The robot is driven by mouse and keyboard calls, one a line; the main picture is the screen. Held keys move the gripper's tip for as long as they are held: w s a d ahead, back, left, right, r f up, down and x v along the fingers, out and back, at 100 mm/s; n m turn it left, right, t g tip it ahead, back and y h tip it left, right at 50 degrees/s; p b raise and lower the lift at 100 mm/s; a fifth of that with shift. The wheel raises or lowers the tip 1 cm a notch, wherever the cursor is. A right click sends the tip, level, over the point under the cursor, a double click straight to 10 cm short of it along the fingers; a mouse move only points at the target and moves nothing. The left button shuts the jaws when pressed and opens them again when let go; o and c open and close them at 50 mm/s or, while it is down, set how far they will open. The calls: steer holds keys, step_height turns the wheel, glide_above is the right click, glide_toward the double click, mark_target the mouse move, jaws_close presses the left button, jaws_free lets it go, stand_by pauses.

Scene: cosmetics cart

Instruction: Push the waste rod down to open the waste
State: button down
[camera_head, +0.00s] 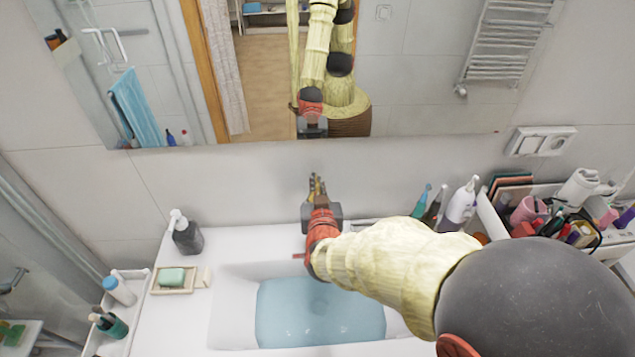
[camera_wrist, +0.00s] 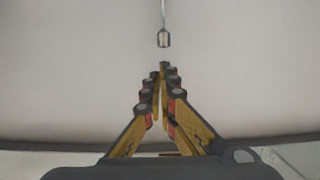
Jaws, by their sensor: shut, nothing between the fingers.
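A thin metal rod with a small knob (camera_wrist: 164,39), which looks like the waste rod, shows at the top middle of the wrist view against a pale surface. My gripper (camera_wrist: 164,70) is shut and empty. In that picture its fingertips are just below the knob, with a small gap between them. In the head view my gripper (camera_head: 317,180) is above the back edge of the washbasin, close to the wall below the mirror. The washbasin (camera_head: 232,290) holds bluish water (camera_head: 285,318), with the drain faintly visible. I cannot make out the rod or a tap in the head view.
A dark soap dispenser (camera_head: 187,235) and a soap dish (camera_head: 160,288) with green soap stand left of the basin. Toothbrushes, a white bottle (camera_head: 461,205) and a crowded organizer are at the right. The mirror (camera_head: 420,70) hangs on the wall above.

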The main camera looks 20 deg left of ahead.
steer(key=shift+f, duration=0.5)
